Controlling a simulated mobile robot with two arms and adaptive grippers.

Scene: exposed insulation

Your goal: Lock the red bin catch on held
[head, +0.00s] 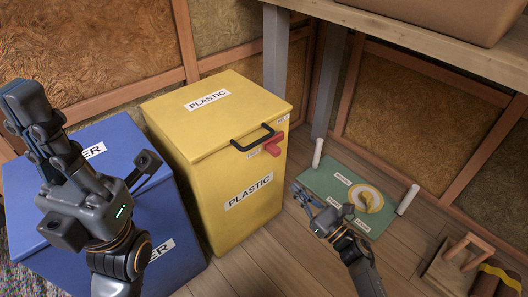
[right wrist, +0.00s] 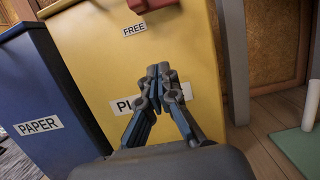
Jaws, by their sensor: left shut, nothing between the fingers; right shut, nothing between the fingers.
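The red catch (head: 272,146) is on the front of the yellow plastic bin (head: 222,148), near its upper right edge, just right of the black handle (head: 252,137). In the right wrist view the red catch (right wrist: 150,4) is cut off by the top edge, above a label reading FREE (right wrist: 134,30). Another small label (head: 282,118) sits above the catch, too small to read. My right gripper (head: 298,190) is shut and empty, below the catch and in front of the bin. My left gripper (head: 18,97) is shut and empty, raised over the blue bin.
The blue paper bin (head: 180,268) stands left of the yellow one. A wooden object (head: 456,266) is at lower right. A table (head: 400,32) overhangs the back right.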

